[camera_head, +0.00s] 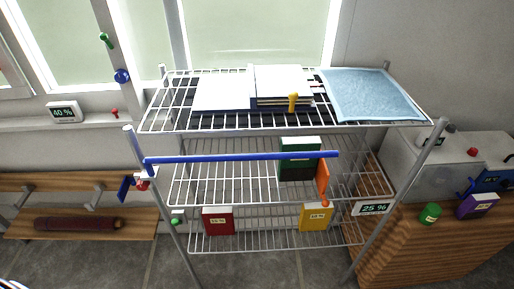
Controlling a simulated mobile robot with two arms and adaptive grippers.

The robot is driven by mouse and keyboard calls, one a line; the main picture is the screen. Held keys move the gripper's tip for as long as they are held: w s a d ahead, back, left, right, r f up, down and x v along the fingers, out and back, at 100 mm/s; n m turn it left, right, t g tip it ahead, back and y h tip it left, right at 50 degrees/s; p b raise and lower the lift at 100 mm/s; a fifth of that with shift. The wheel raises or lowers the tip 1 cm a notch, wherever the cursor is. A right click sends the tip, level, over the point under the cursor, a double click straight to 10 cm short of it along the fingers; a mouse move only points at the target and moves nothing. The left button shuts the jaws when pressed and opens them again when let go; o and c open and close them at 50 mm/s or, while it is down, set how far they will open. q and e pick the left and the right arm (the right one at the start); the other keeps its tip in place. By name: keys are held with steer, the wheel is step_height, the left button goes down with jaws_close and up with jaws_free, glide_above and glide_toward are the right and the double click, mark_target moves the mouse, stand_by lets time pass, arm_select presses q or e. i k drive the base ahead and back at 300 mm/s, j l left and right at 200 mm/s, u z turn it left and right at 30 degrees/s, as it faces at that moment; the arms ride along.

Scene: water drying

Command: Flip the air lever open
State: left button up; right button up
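Neither of my grippers shows in the head view. No part is plainly marked as the air lever, so I cannot tell which one it is. A small green lever (105,40) sits on the window frame at upper left, above a round blue knob (122,76). A small red lever (115,113) stands on the sill. An orange lever (323,179) hangs near the middle shelf. A long blue bar (240,157) lies level across the rack's front. A blue handle (125,188) is by the left post.
A wire rack (180,124) fills the middle. It holds open books (222,92), a blue cloth (370,94), and green (300,146), red (218,221) and yellow (315,217) boxes. A 40 % display (63,112) is left. A 25 % display (372,208) is right, by a wooden cabinet (440,245).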

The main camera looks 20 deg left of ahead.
mark_target(175, 222)
steer(key=k+u, duration=0.1)
steer(key=u, duration=0.3)
steer(key=j+u, duration=0.1)
steer(key=u, duration=0.25)
steer(key=k+j+u, duration=0.1)
steer(key=u, duration=0.3)
